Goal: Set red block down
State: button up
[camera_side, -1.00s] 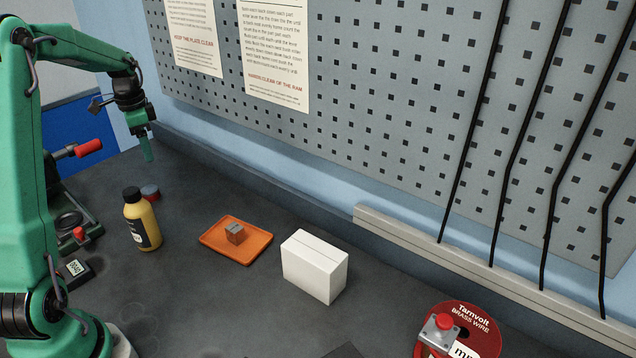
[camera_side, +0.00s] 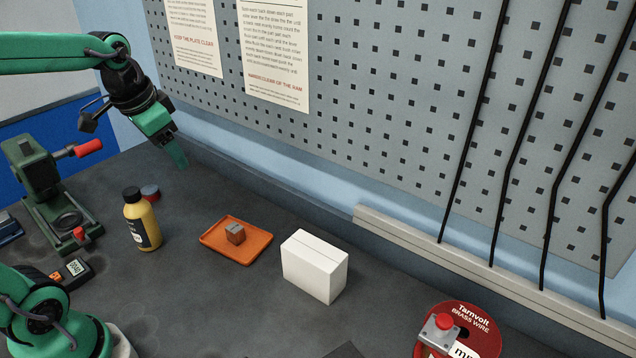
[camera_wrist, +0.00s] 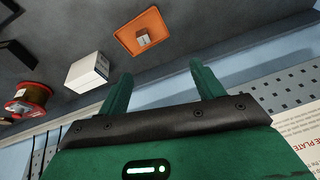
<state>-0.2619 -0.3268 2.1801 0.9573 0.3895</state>
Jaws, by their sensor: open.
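The small red-brown block (camera_side: 235,237), with a greyish top, rests on the orange tray (camera_side: 256,253) on the dark bench. In the wrist view the block (camera_wrist: 143,40) sits in the tray (camera_wrist: 127,32) beyond my fingertips. My gripper (camera_side: 180,164) is up and to the left of the tray in the side view, apart from the block and above the bench. In the wrist view my gripper (camera_wrist: 160,72) has its two green fingers spread wide with nothing between them.
A white box (camera_side: 314,268) stands right of the tray. A yellow bottle (camera_side: 142,222) and a small red-topped round item (camera_side: 150,192) stand left. A red wire spool (camera_side: 478,318) lies at front right. A green press (camera_side: 50,190) stands far left. The pegboard (camera_side: 400,110) rises behind.

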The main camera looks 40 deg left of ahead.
jog(key=s+d+f+n+t+h, duration=0.1)
jog(key=s+d+t, duration=0.1)
jog(key=s+d, duration=0.6)
jog(key=shift+s+f, duration=0.2)
jog(key=shift+f, duration=0.05)
